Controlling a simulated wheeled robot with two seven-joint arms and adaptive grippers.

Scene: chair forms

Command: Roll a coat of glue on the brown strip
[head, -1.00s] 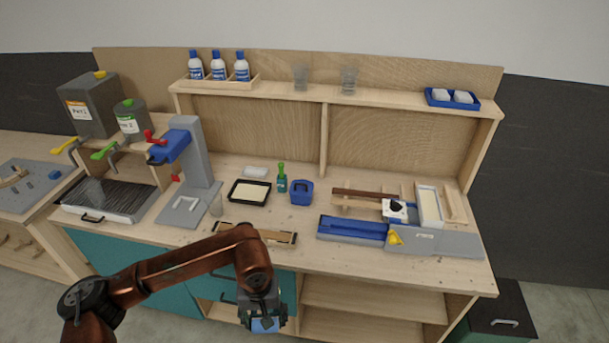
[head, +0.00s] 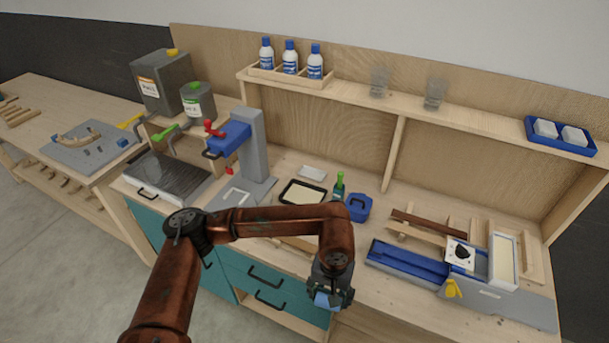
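The brown strip (head: 430,223) lies on light wooden pieces at the right of the bench. A black-rimmed tray (head: 288,191) with a cream-coloured filling stands mid-bench; I cannot tell whether that is glue. I cannot clearly make out a roller. My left gripper (head: 329,296) points down in front of the bench's front edge, nearer to me than the tray and left of the strip. Something blue shows at its tip; I cannot tell whether it is part of the gripper or held. My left forearm hides part of the bench front. My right gripper is not in view.
A blue handled box (head: 359,208) and a green-handled item (head: 339,187) stand right of the tray. A blue-and-grey fixture (head: 410,262) with a yellow knob lies before the strip. A grey-and-blue press (head: 252,150) stands left. A shelf (head: 455,117) overhangs the back.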

